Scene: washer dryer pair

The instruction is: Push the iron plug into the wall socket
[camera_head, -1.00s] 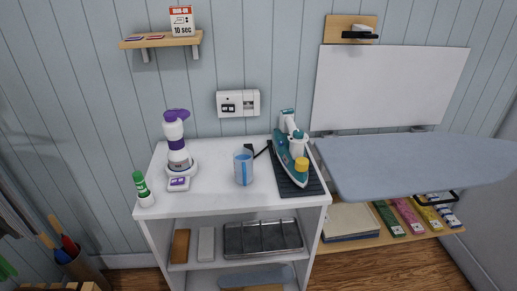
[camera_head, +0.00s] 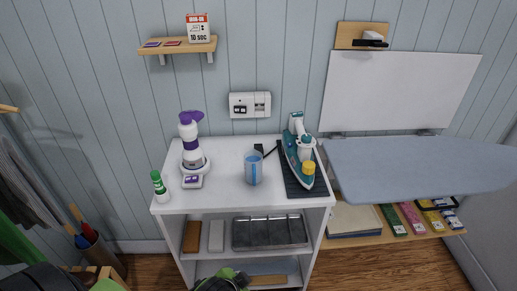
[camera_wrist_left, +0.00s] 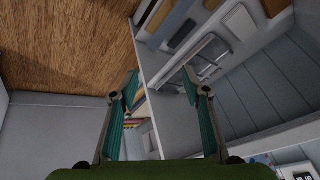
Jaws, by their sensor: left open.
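The white wall socket panel (camera_head: 250,105) is on the plank wall above the cabinet; its left part holds dark fittings and its right part a socket face. The small black iron plug (camera_head: 259,149) lies at the back of the white cabinet top (camera_head: 225,190), behind the blue-striped cup. A dark cord runs from it towards the teal and white iron (camera_head: 299,155). My left gripper (camera_head: 225,279) shows partly at the bottom edge, low before the cabinet. In the left wrist view its teal fingers (camera_wrist_left: 160,88) are apart with nothing between them. My right gripper is not in view.
The blue-striped cup (camera_head: 253,168) stands in front of the plug. A purple and white appliance (camera_head: 192,150) and a green-capped bottle (camera_head: 160,187) stand at the left. The ironing board (camera_head: 415,165) juts out at the right. Lower shelves hold a metal tray (camera_head: 270,232).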

